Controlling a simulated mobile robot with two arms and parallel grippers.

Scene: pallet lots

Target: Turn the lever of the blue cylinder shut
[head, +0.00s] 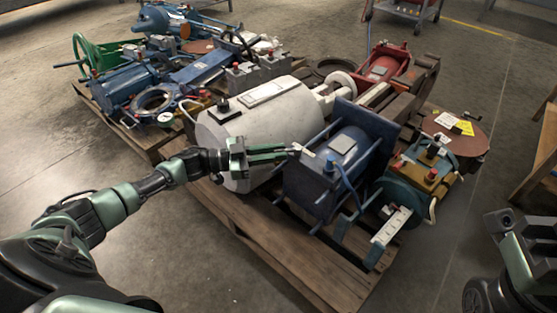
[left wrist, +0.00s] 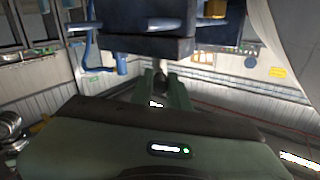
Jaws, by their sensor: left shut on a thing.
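The blue cylinder (head: 345,150) lies in a blue frame on the near pallet, right of a large white tank. A small pale lever (head: 303,150) sticks out from its left side. My left gripper (head: 288,153) reaches in from the left and is shut on this lever at its fingertips. In the left wrist view, the green fingers (left wrist: 168,92) point at the dark blue body (left wrist: 140,45), and the lever between them is mostly hidden.
The white tank (head: 265,120) stands close beside my left gripper. The wooden pallet (head: 290,255) has bare planks at its front. A second pallet with blue and green machine parts (head: 125,80) is at the back left.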

